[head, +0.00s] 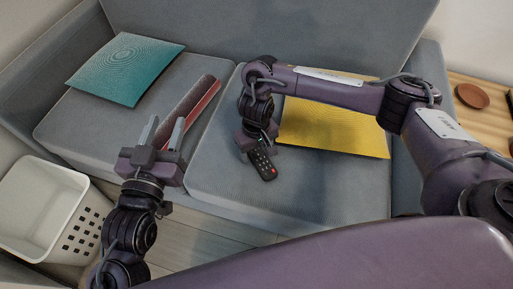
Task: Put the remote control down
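The black remote control (265,168) is at the front of the grey sofa's right seat, directly under my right gripper (259,149). Its upper end is hidden by that gripper. The fingers of my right gripper are hidden behind its own body, so I cannot tell whether they grip the remote. I also cannot tell whether the remote touches the seat.
The grey sofa (222,165) holds a teal cushion (126,68), a dark red long object (205,98) and a yellow cushion (335,130). A white basket (40,205) stands at left. A wooden table (490,125) with a brown dish (472,96) is at right.

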